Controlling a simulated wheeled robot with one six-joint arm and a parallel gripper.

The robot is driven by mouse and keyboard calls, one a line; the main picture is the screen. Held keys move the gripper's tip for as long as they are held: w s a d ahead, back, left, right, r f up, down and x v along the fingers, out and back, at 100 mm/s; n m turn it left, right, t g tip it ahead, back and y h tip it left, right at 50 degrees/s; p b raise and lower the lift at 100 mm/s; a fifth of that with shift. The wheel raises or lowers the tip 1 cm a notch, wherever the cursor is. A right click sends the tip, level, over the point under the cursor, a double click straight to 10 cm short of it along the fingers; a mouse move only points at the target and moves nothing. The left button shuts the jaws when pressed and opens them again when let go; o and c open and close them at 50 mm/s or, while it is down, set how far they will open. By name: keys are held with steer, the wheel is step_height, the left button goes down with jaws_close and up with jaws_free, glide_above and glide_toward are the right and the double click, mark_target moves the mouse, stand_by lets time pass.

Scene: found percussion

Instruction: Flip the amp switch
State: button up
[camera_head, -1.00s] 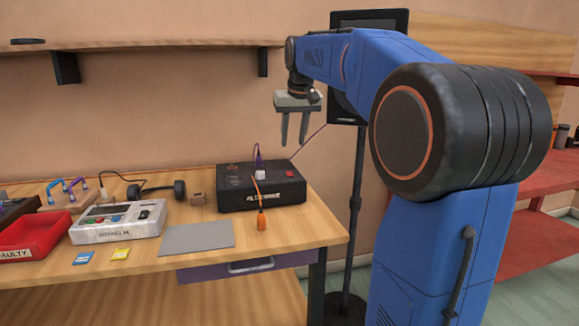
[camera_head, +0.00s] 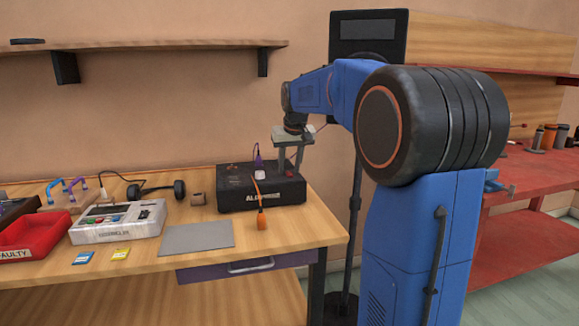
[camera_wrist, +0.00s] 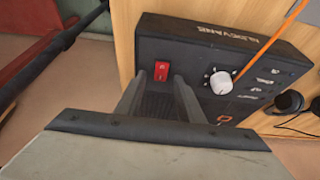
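The amp is a black box (camera_head: 235,199) at the right end of the wooden table. It also shows in the wrist view (camera_wrist: 200,50). Its red switch (camera_wrist: 161,71) sits on the top face, just beyond and between my fingertips in the wrist view. In the head view the switch is hidden behind my gripper. My gripper (camera_head: 288,168) points down over the amp's right side, fingers apart with nothing between them. I cannot tell whether the fingertips touch the amp. A white knob (camera_wrist: 221,83) is right of the fingers in the wrist view.
A dark stand (camera_head: 356,200) is close behind my arm.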

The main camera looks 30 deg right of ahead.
jaws_close()
steer(key=shift+w+g, duration=0.25)
steer(key=shift+g, duration=0.25)
steer(key=shift+w+d+g+y, duration=0.15)
steer(key=shift+g+y, duration=0.25)
steer(key=shift+g, duration=0.4)
